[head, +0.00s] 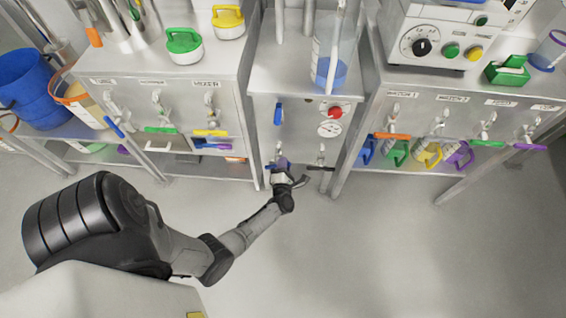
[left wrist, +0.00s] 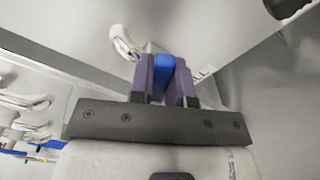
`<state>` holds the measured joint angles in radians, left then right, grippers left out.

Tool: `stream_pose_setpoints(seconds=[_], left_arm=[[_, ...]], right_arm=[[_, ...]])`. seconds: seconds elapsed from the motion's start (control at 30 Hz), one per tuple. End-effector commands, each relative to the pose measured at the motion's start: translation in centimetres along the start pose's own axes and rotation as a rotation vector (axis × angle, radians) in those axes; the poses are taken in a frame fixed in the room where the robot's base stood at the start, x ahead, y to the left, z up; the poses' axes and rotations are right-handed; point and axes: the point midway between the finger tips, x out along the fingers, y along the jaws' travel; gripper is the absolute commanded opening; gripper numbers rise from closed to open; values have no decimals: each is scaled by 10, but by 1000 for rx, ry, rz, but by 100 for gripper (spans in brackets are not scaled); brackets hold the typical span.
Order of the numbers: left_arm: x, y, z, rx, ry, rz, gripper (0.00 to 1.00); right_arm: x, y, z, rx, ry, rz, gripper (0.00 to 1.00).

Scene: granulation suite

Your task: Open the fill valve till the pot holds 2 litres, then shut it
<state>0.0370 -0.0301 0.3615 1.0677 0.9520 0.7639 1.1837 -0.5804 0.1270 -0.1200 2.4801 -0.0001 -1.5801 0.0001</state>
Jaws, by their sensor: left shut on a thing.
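My left gripper (head: 283,168) is at the lower left tap of the middle cabinet. In the left wrist view its two purple-grey fingers (left wrist: 165,85) are shut on a blue lever (left wrist: 164,68), one on each side. The gripper hides most of that tap in the head view. A clear upright vessel (head: 320,48) on the cabinet top holds blue liquid (head: 330,74) at its bottom; I cannot read its level. I cannot tell from the labels which tap is the fill valve. My right gripper is not in view.
The middle cabinet front also bears another blue lever (head: 278,114), a red knob (head: 335,112), a round dial (head: 329,129) and a black-handled tap (head: 321,168) close right of the gripper. Cabinets with coloured taps stand both sides. The floor (head: 380,250) in front is clear.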

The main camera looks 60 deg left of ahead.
Motion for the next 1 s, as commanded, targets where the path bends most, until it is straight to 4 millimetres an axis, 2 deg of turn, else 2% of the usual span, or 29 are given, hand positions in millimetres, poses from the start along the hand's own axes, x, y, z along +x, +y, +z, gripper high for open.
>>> stream_pose_setpoints(seconds=[0.2, 0.5, 1.0], left_arm=[[0, -5, 0, 184, 1, -1, 0], [0, -10, -2, 368, 1, -1, 0], [0, -13, -3, 472, 0, 0, 0]], right_arm=[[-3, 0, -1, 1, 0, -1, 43], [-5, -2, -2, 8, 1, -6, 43], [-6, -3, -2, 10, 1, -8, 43]])
